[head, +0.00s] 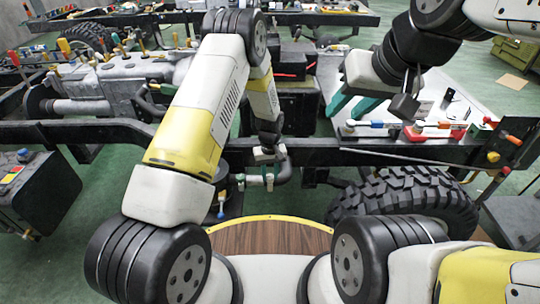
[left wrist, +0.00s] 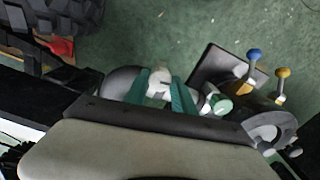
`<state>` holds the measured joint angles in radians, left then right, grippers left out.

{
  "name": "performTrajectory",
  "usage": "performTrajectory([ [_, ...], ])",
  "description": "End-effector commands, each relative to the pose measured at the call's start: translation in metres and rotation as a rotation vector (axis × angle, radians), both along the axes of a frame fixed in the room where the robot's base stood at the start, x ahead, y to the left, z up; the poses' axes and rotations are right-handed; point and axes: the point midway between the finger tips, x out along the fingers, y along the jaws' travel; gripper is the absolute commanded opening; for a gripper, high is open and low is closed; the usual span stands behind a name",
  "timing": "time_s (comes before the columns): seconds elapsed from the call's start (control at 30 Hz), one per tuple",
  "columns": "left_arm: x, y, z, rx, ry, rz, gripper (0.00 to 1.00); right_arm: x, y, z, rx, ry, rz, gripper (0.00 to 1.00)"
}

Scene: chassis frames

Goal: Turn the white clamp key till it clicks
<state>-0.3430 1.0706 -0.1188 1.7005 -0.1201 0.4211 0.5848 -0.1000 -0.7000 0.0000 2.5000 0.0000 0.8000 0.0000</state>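In the left wrist view the white clamp key (left wrist: 159,83) shows between the two teal fingers of my left gripper (left wrist: 161,88). The fingers are apart, one on each side of it; whether either touches it cannot be told. In the head view my left gripper (head: 267,178) points down at the near side of the black chassis rail (head: 90,130), and its fingers are small and partly hidden there. My right gripper (head: 352,108) is up at the right above the rail, with its teal fingers apart and nothing seen between them.
A white, green-capped fitting (left wrist: 216,102) sits close beside the fingers. Levers with a blue knob (left wrist: 255,54) and a yellow knob (left wrist: 283,73) stand nearby. A tyre (head: 410,200) lies right of my left gripper. A tray with coloured tools (head: 415,134) is on the right.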

Motion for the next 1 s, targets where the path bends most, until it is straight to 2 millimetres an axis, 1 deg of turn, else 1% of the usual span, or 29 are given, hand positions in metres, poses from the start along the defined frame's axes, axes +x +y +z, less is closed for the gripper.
performTrajectory([
  [0.03,0.0000,0.0000,0.0001,0.000,0.000,0.000,0.19,0.0000,0.0000,0.0000,0.000,0.000,0.000,0.36],
  [0.07,-0.0001,-0.0001,0.0002,0.000,0.000,0.000,0.13,0.0000,0.0000,0.0000,0.000,0.000,0.000,0.36],
  [0.1,-0.0001,-0.0001,0.0002,0.000,0.000,0.000,0.05,0.0000,0.0000,0.0000,0.000,0.000,0.000,0.36],
  [0.13,-0.0001,-0.0001,0.0002,0.000,0.000,0.000,0.00,0.0000,0.0000,0.0000,0.000,0.000,0.000,0.36],
  [0.37,-0.0001,-0.0001,0.0003,0.000,0.000,-0.009,0.00,0.0000,0.0000,0.0000,0.000,0.000,0.000,0.36],
  [0.57,0.0000,0.0000,0.0003,0.000,0.000,-0.071,0.00,0.0000,0.0000,0.0000,0.000,0.000,0.000,0.36],
  [0.77,0.0000,-0.0005,0.0004,-0.001,0.000,-0.209,0.00,0.0000,0.0000,0.0000,0.000,0.000,0.000,0.36],
  [1.0,0.0002,-0.0002,0.0004,-0.001,0.000,-0.430,0.00,0.0000,0.0000,0.0000,0.000,0.000,0.000,0.36],
])
